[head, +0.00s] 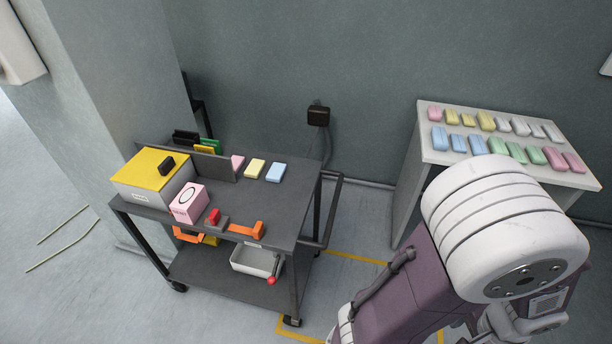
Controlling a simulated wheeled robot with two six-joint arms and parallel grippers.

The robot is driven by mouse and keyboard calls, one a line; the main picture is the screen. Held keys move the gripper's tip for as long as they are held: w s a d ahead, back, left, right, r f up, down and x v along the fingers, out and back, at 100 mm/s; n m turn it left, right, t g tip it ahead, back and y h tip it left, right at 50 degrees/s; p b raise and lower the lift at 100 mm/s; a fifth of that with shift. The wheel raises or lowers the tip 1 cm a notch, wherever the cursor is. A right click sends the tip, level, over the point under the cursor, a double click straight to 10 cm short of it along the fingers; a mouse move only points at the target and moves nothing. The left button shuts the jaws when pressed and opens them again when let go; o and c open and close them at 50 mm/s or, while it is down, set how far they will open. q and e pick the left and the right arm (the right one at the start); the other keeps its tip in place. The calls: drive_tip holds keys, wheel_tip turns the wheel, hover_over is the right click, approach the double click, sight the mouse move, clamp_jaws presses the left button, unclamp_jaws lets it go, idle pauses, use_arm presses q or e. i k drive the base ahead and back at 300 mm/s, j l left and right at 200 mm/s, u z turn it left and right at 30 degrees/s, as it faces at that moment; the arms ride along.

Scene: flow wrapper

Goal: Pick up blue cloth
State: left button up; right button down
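A small light blue folded piece, which looks like the blue cloth (276,173), lies flat on the top of the dark cart (262,205), near its back right corner. A pale yellow piece (254,168) and a pink piece (236,163) lie in a row to its left. More light blue pieces (458,143) lie in the front row on the white table (437,157) at the right. Neither of my grippers shows in the head view. A large white and purple arm part fills the lower right and hides part of the white table's front.
The cart also holds a yellow-topped box (140,190), a pink box (189,204), an orange tool (246,231) and a dark divider (225,170). A light bin (254,262) sits on its lower shelf. A handle (332,205) rises at its right side. Floor shows between cart and table.

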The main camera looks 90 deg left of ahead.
sight(275, 173)
drive_tip(key=i+j+u, duration=0.25)
drive_tip(key=u, duration=0.25)
drive_tip(key=i+j+u, duration=0.1)
drive_tip(key=i+u, duration=0.6)
drive_tip(key=u, duration=0.25)
drive_tip(key=i+l+u, duration=0.15)
drive_tip(key=i+u, duration=0.3)
drive_tip(key=i+l+u, duration=0.2)
drive_tip(key=u, duration=0.3)
drive_tip(key=i+j+u, duration=0.2)
drive_tip(key=u, duration=0.2)
drive_tip(key=i+u, duration=0.7)
drive_tip(key=u, duration=0.15)
drive_tip(key=i+l+u, duration=0.1)
drive_tip(key=i+u, duration=0.2)
drive_tip(key=u, duration=0.15)
drive_tip(key=i+l+u, duration=0.25)
drive_tip(key=u, duration=0.15)
